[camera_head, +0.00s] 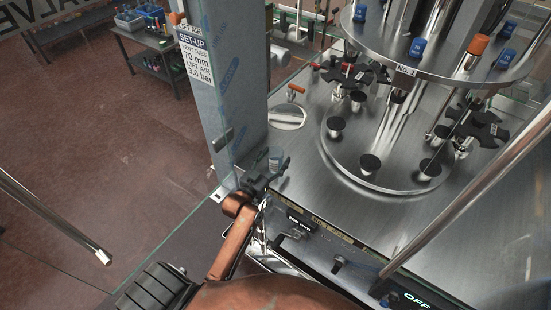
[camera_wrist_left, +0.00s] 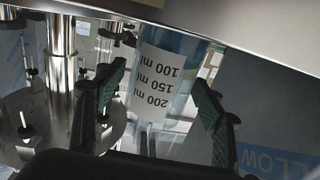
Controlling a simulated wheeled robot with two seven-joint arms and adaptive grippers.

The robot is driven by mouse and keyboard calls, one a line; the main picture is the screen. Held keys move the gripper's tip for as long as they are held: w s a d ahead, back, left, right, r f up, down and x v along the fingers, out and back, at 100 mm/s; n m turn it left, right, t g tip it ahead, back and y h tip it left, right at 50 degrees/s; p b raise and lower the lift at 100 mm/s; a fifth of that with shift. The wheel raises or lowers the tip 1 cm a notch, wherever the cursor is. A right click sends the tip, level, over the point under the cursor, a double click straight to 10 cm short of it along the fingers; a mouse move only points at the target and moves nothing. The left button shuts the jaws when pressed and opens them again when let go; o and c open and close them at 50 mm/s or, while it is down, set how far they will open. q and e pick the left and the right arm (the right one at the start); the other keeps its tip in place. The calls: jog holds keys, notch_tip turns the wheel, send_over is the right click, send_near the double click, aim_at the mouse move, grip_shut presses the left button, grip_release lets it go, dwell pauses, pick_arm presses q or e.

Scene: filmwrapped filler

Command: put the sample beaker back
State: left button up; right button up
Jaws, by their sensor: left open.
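The sample beaker (camera_head: 275,155) is a small clear vessel with a white label, near the foot of the grey pillar at the deck's left corner. I cannot tell what the beaker's base rests on. My right gripper is not in view.
The steel deck (camera_head: 300,165) carries a round filler turntable (camera_head: 345,170) with several black-topped pedestals. The grey pillar (camera_head: 225,85) with a set-up sign stands close behind the gripper. A steel bar (camera_head: 470,200) slants across the right. A side table (camera_head: 165,62) stands far left.

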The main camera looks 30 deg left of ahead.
pick_arm(q)
jog(key=s, duration=1.1)
jog(key=shift+s+b, duration=0.4)
jog(key=shift+b, duration=0.05)
jog(key=shift+f, duration=0.1)
